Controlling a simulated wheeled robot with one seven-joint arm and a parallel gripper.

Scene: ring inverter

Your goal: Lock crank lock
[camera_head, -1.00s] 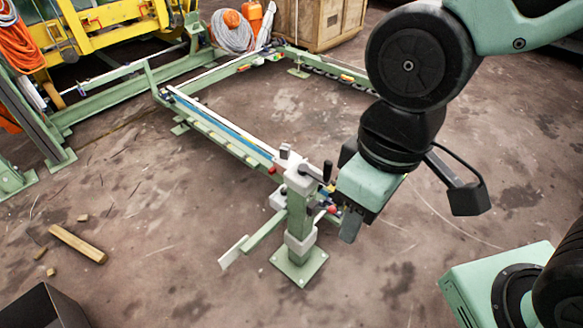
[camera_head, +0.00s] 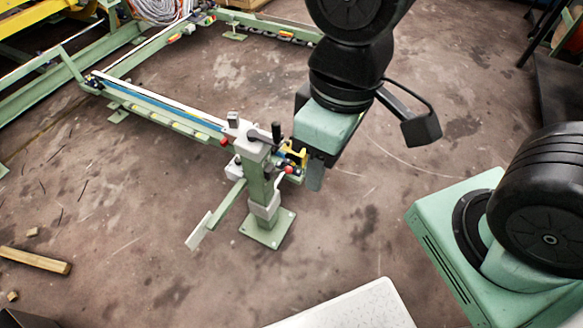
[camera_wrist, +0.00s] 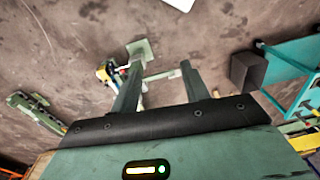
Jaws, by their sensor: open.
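A green post (camera_head: 262,190) on a square base plate carries a light head with a black crank handle (camera_head: 276,132) on top. A red-knobbed lever (camera_head: 287,170) and a yellow bracket (camera_head: 297,154) sit on its right side. I cannot tell for certain which part is the crank lock. My gripper (camera_head: 315,178) points down just right of these parts, apparently apart from them. In the wrist view my gripper (camera_wrist: 162,68) is open with nothing between its fingers; the post's base plate (camera_wrist: 141,52) and red-and-yellow parts (camera_wrist: 108,71) show beyond, partly behind the left finger.
A long green rail (camera_head: 160,105) runs from the post to the back left. A wooden block (camera_head: 35,260) lies on the floor at left. A white panel (camera_head: 350,310) is at the bottom edge. The floor around the post is mostly clear.

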